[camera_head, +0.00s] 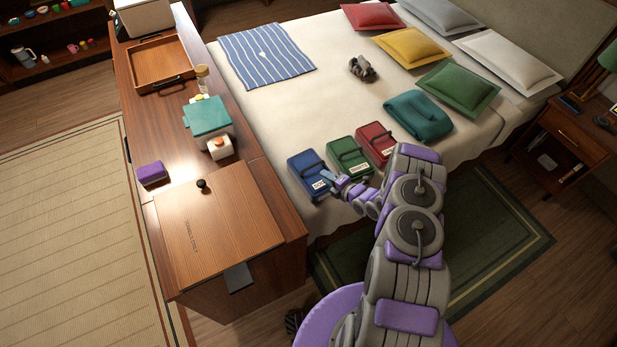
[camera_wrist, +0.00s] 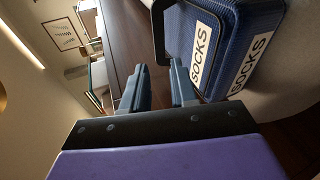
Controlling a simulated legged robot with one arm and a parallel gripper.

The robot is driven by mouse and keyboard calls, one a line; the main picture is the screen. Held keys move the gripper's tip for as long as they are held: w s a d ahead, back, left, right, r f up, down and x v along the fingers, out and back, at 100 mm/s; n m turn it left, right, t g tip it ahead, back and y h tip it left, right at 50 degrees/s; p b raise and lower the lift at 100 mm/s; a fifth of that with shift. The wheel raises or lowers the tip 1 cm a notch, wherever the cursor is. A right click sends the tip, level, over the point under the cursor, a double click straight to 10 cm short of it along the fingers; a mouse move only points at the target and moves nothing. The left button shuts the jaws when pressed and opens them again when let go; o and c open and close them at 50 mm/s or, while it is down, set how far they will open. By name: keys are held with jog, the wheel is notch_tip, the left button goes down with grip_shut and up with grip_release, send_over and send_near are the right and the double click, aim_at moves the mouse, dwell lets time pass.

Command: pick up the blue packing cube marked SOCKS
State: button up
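The blue packing cube (camera_head: 303,164) lies on the near edge of the bed, at the left end of a row of three cubes. In the wrist view the blue cube (camera_wrist: 225,28) fills the upper right, with two white labels reading SOCKS and a dark carry handle (camera_wrist: 158,28). My gripper (camera_wrist: 157,78) is open, its two fingers apart with nothing seen between them. The handle shows just beyond the fingertips; I cannot tell whether they touch. In the head view my gripper (camera_head: 333,179) is at the blue cube's near right side.
A green cube (camera_head: 347,151) and a red cube (camera_head: 374,137) sit close to the right of the blue one. A folded teal blanket (camera_head: 418,115) lies behind them. The wooden counter (camera_head: 262,184) stands to the left. The white bed middle (camera_head: 310,110) is clear.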

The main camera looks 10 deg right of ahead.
aim_at(312, 168)
jog(key=w, duration=0.1)
jog(key=w+f, duration=0.1)
jog(key=w+d, duration=0.1)
jog(key=shift+w+d+f+b, duration=0.1)
jog(key=shift+f+b, duration=0.2)
jog(key=w+a, duration=0.1)
jog(key=w+a+f+b, duration=0.1)
jog(key=a, duration=0.1)
jog(key=w+a, duration=0.1)
jog(key=a, duration=0.1)
jog(key=shift+w+f+b, duration=0.2)
jog(key=shift+f+b, duration=0.1)
jog(key=shift+w+a, duration=0.1)
jog(key=shift+w, duration=0.15)
jog(key=shift+d, duration=0.9)
jog(key=shift+c, duration=0.9)
jog(key=shift+a, duration=0.15)
jog(key=shift+c, duration=0.8)
jog(key=shift+a, duration=0.65)
grip_shut()
jog(key=shift+d, duration=0.1)
